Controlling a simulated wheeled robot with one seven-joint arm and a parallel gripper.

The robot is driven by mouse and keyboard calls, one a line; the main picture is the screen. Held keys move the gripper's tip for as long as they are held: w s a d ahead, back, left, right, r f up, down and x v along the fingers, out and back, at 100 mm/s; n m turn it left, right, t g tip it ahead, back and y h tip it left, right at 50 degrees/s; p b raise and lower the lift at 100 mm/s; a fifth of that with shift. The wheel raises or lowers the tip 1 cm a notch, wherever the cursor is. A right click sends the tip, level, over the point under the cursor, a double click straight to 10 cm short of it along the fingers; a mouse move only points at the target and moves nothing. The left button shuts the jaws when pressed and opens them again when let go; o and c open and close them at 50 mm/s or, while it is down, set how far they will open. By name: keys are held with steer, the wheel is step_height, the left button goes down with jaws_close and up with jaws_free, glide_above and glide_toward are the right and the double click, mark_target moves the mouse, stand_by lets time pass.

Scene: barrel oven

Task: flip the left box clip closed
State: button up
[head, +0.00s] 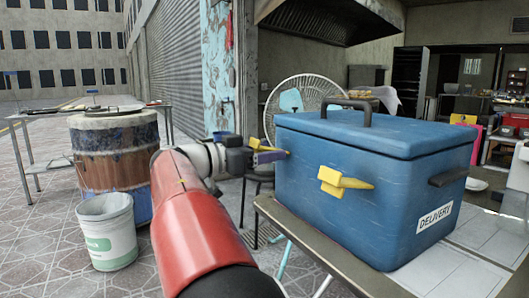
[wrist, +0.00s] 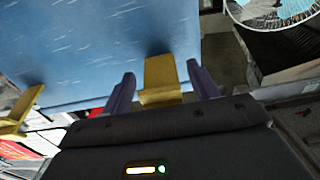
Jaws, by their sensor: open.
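The blue delivery box (head: 325,150) stands on a table with its lid down. Its left yellow clip (head: 268,144) juts out at the box's left edge in the head view. In the wrist view this clip (wrist: 161,78) shows between my two purple fingers. My gripper (wrist: 162,88) is open around it, one finger on each side; I cannot tell whether either finger touches it. In the head view my gripper (head: 268,157) is beside the box's left edge and partly hides the clip. The other yellow clip (head: 340,182) sticks out from the box face nearer the camera.
The table (head: 310,250) carries the box near its edge. A dark stool (head: 262,178) stands behind my arm, and a white fan (head: 300,95) stands behind the box. A barrel oven (head: 115,160) and a white bucket (head: 107,230) are at the left.

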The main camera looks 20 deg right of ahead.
jaws_close()
stand_by(0.3)
